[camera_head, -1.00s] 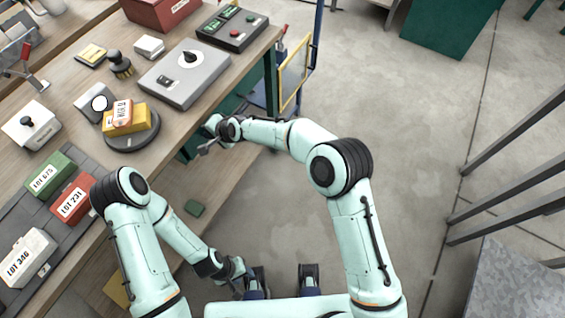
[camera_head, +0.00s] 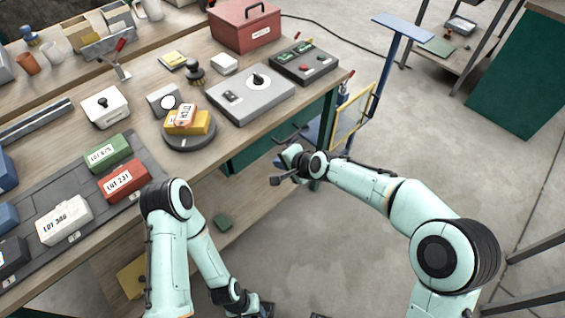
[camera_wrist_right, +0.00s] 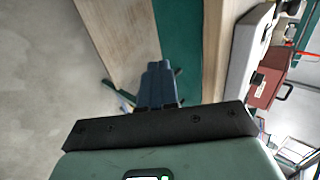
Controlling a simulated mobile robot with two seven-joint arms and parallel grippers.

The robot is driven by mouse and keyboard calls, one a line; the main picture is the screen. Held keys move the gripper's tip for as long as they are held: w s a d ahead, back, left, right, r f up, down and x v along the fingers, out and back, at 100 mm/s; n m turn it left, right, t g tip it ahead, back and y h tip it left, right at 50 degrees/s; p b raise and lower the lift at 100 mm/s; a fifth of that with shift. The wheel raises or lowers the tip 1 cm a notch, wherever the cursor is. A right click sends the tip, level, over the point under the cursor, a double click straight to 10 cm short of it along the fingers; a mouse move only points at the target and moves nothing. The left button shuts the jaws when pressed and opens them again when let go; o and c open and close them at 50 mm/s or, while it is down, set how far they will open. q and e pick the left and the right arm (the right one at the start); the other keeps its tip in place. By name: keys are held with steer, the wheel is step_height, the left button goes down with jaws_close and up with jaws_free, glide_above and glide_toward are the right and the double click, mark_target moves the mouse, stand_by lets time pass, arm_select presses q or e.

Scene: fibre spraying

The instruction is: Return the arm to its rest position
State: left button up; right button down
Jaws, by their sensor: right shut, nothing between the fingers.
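My right arm (camera_head: 372,185) reaches in from the lower right of the head view. Its gripper (camera_head: 276,180) is out in front of the workbench's (camera_head: 330,92) near edge, beside the green cabinet under the top. In the right wrist view the gripper's fingers (camera_wrist_right: 158,85) are together and empty, with the green cabinet and the bench edge behind them. My left arm (camera_head: 168,245) is bent down at the bottom of the head view. Its gripper (camera_head: 262,308) is low near the picture's bottom edge, partly cut off, and its jaws cannot be made out.
On the bench are a yellow block (camera_head: 190,125) on a round grey stand, a grey box with a knob (camera_head: 250,95), a red case (camera_head: 245,28) and labelled blocks in a tray (camera_head: 150,160). A blue stand (camera_head: 385,65) is beyond the bench's end. Open floor lies right.

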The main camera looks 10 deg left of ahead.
steer(key=shift+s+d+r, duration=0.1)
steer(key=shift+d+r, duration=0.05)
steer(key=s+d+f+g+h+p, duration=0.1)
steer(key=s+d+f, duration=0.35)
steer(key=f, duration=0.25)
steer(key=s+d+f+n+g+h+p, duration=0.1)
steer(key=s+d+f, duration=0.2)
steer(key=d+f, duration=0.35)
steer(key=s+d+f+g+h+p, duration=0.1)
steer(key=s+d+f, duration=0.3)
steer(key=f, duration=0.4)
arm_select(q)
step_height(320, 180, up, 6)
steer(key=w+p, duration=0.2)
steer(key=shift+w+p, duration=0.25)
steer(key=shift+p, duration=0.15)
arm_select(e)
steer(key=s+d+f+g, duration=0.1)
steer(key=s+d, duration=0.2)
steer(key=s, duration=0.4)
steer(key=s+d+f+n+g, duration=0.1)
steer(key=s+d+f, duration=0.1)
steer(key=s, duration=0.6)
steer(key=s+d+f+g+h, duration=0.1)
steer(key=s+d+f, duration=0.1)
steer(key=s+d, duration=0.2)
steer(key=s, duration=0.3)
steer(key=shift+s+n, duration=0.15)
steer(key=shift+n, duration=0.25)
